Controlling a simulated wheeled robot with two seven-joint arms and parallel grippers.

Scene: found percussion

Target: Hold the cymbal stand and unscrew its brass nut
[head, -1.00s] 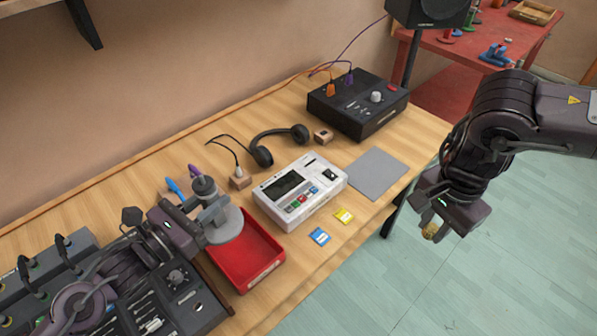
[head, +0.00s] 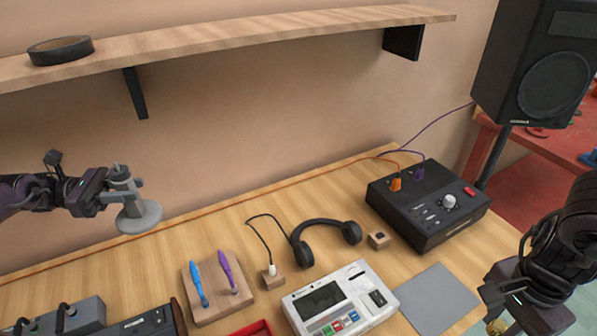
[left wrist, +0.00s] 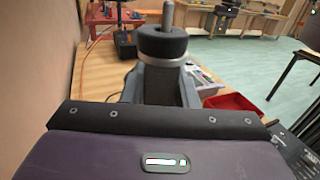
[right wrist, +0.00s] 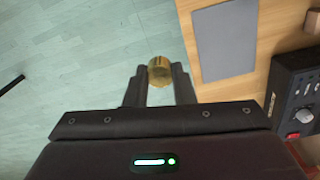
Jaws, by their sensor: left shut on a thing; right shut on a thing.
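The cymbal stand (head: 138,216) is a grey round base with a short post. My left gripper (head: 122,188) is shut on its post and holds it upright, seemingly above the bench near the wall. In the left wrist view the stand's dark collar and bare metal stud (left wrist: 166,40) rise between the fingers, with no nut on the stud. The brass nut (right wrist: 160,70) is between the fingertips of my right gripper (right wrist: 159,76), which is shut on it, apart from the stand. In the head view the nut (head: 495,325) shows at the lower right.
A wooden block with blue and purple tools (head: 218,300), headphones (head: 325,228), a white machine (head: 345,298), a black box (head: 425,218) and a grey mat (head: 440,300) occupy the bench.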

